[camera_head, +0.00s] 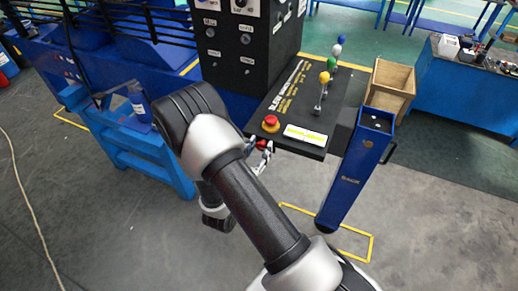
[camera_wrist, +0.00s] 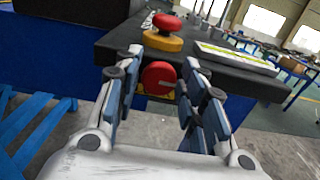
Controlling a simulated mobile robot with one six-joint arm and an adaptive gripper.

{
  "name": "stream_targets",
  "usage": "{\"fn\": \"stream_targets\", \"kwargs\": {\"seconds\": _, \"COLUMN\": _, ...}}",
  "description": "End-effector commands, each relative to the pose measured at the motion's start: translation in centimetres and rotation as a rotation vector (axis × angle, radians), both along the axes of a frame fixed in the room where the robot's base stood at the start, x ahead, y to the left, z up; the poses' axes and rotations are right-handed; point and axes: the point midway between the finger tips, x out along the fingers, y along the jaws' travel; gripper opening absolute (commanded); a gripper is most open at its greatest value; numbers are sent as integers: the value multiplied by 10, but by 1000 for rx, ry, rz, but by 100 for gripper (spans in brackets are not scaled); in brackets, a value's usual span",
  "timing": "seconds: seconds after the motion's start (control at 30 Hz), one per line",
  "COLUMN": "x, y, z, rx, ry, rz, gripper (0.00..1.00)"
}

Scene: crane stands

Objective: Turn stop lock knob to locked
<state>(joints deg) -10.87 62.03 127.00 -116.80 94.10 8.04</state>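A red round knob (camera_wrist: 158,78) sits on the front edge of the black control panel (camera_head: 300,100), below a red mushroom button on a yellow base (camera_wrist: 163,33). In the head view the knob (camera_head: 263,145) shows small beside my gripper (camera_head: 262,154), partly hidden by it. The red button (camera_head: 271,123) is on the panel top near its front left corner. In the wrist view my gripper (camera_wrist: 160,82) is open, with one finger on each side of the knob. I cannot tell whether either finger touches it. The knob's lock marking cannot be read.
Several levers with coloured balls, such as the yellow one (camera_head: 324,77), stand on the panel. A white and yellow label (camera_head: 305,134) lies right of the button. A blue post (camera_head: 355,175) stands at right, a blue bench (camera_head: 140,150) at left. Floor in front is clear.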

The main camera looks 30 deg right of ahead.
Motion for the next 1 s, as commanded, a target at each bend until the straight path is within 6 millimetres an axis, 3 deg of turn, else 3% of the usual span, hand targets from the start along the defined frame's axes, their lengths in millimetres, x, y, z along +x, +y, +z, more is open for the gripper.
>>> {"fn": "stream_targets", "kwargs": {"seconds": 0.4, "x": 0, "y": 0, "z": 0, "rx": 0, "ry": 0, "rz": 0, "gripper": 7}}
{"fn": "stream_targets", "kwargs": {"seconds": 0.73, "x": 0, "y": 0, "z": -1, "rx": 28, "ry": -36, "rz": 0, "gripper": 7}}
{"fn": "stream_targets", "kwargs": {"seconds": 1.0, "x": 0, "y": 0, "z": -3, "rx": 135, "ry": -173, "rz": 0, "gripper": 7}}
